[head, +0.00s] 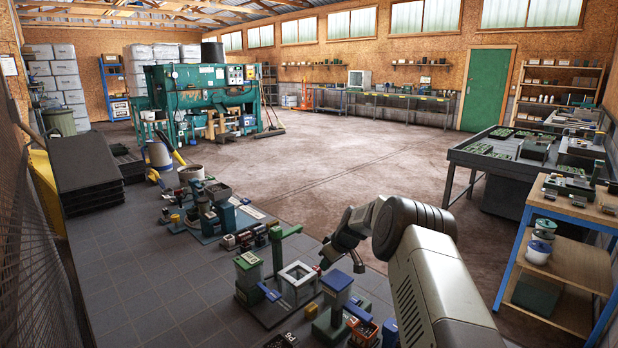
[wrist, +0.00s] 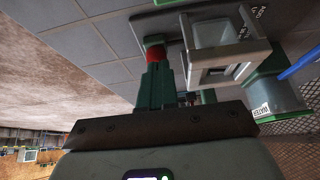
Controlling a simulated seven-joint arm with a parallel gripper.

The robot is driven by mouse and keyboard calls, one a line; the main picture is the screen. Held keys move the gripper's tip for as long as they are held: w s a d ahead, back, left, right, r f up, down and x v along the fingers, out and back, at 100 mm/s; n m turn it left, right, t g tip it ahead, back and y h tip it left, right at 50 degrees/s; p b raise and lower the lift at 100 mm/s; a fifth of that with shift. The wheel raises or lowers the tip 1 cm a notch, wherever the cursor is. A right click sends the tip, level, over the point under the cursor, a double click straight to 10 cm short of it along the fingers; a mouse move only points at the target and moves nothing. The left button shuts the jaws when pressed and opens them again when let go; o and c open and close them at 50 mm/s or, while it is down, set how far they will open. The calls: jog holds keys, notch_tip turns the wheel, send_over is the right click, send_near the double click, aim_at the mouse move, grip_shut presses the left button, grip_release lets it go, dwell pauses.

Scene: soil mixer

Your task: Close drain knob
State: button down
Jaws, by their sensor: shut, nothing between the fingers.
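My gripper (head: 327,264) reaches down over the bench-top fixtures in the lower middle of the head view. In the wrist view its green fingers (wrist: 154,88) are together with nothing between them. A round red piece (wrist: 155,53), which may be the drain knob, shows right at the fingertips; I cannot tell whether they touch it. A pale square hopper (wrist: 222,50) stands just right of the fingers there; it also shows in the head view (head: 298,273), left of my gripper. The red piece cannot be made out in the head view.
A clear container with a green base (wrist: 275,98) and a blue lever (wrist: 300,66) are close to the right in the wrist view. The large green mixer (head: 205,88) stands far back; the central floor is clear.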

notch_tip(320, 180, up, 3)
jog(key=shift+f, duration=0.2)
jog(key=shift+w+d+f, duration=0.1)
jog(key=shift+w+f, duration=0.1)
jog(key=shift+f, duration=0.8)
jog(key=shift+w+d+f, duration=0.1)
jog(key=shift+w+f, duration=0.05)
jog(key=shift+f, duration=0.9)
jog(key=shift+w+f, duration=0.2)
jog(key=shift+f, duration=0.8)
jog(key=shift+s+a, duration=0.15)
jog(key=shift+a, duration=0.1)
jog(key=shift+s+d, duration=0.1)
